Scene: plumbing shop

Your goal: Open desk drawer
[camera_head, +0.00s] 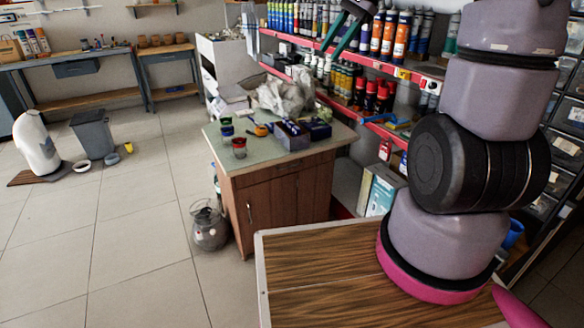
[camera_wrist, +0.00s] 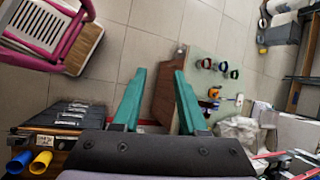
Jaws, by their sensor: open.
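The brown wooden desk (camera_head: 290,215) with a pale green top stands in the middle of the head view. Its drawer front (camera_head: 282,190) lies just under the top and looks closed. A small upright metal handle (camera_head: 249,212) shows on the panel below. In the wrist view the desk's green top (camera_wrist: 230,50) and brown side lie ahead, partly behind the right finger. My gripper (camera_wrist: 160,72) has two green fingers spread apart with nothing between them.
Shelves of spray cans (camera_head: 395,35) stand behind. Tiled floor (camera_head: 140,210) at the left is mostly free.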

